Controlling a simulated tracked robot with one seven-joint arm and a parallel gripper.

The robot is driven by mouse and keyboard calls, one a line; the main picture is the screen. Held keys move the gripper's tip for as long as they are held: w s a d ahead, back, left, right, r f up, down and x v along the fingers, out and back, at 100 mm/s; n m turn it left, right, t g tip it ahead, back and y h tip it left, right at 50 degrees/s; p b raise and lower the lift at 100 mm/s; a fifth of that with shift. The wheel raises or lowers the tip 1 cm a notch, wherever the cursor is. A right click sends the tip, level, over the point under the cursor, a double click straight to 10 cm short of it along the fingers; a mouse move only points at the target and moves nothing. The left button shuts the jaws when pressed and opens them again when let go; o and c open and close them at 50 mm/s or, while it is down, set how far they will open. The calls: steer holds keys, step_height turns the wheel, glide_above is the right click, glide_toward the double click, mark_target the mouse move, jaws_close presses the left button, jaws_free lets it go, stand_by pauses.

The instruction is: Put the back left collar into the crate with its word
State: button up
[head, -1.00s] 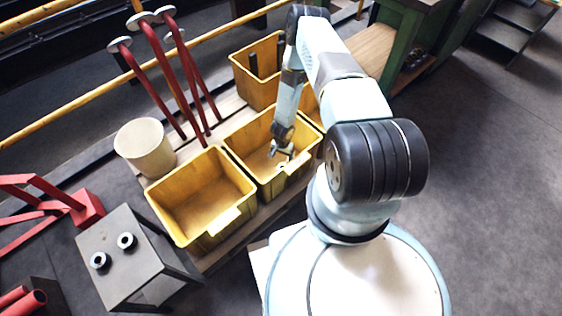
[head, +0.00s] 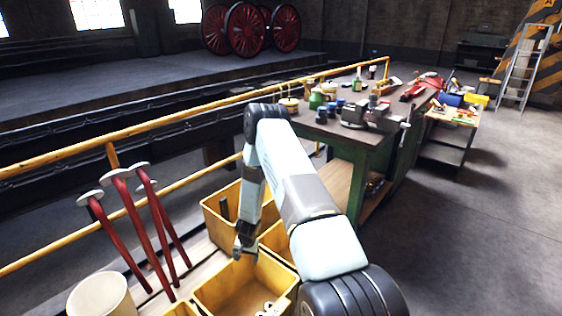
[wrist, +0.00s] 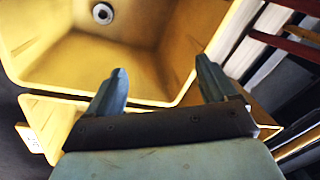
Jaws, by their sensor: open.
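My gripper (head: 243,250) is open and empty, raised over the yellow crates in the head view. In the wrist view its two fingers (wrist: 162,88) stand apart with nothing between them. Beyond them is the inside of a yellow crate (wrist: 100,62), with a pale ring-shaped collar (wrist: 103,13) lying in it, apart from the fingers. In the head view, the nearest yellow crate (head: 207,292) shows small pale shapes near its front, cut by the picture edge. No crate word is readable. The grey stand with collars is out of view now.
A back crate (head: 212,222) holds dark pieces. Red rods with pale round heads (head: 140,232) and a cream bucket (head: 100,296) stand at the left. A yellow rail (head: 130,134) runs behind. A green cluttered workbench (head: 372,150) stands beyond my arm.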

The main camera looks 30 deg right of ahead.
step_height(320, 180, up, 38)
steer(key=w+a+n+t+y, duration=0.1)
steer(key=a+n+t, duration=0.1)
steer(key=n, duration=0.2)
steer(key=s+a+r+n, duration=0.1)
steer(key=s+r, duration=0.4)
steer(key=r, duration=0.4)
steer(key=s+r, duration=0.6)
steer(key=r, duration=0.3)
steer(key=s+r, duration=0.4)
steer(key=s, duration=0.4)
steer(key=s+d+r+n+t+h, duration=0.1)
steer(key=s+r, duration=0.3)
steer(key=s, duration=0.5)
steer(key=s+r+n+t, duration=0.1)
steer(key=s+r, duration=0.3)
steer(key=s, duration=0.5)
steer(key=shift+s+d+h, duration=0.15)
steer(key=shift+d+h, duration=0.05)
steer(key=shift+h, duration=0.2)
steer(key=shift+s, duration=0.1)
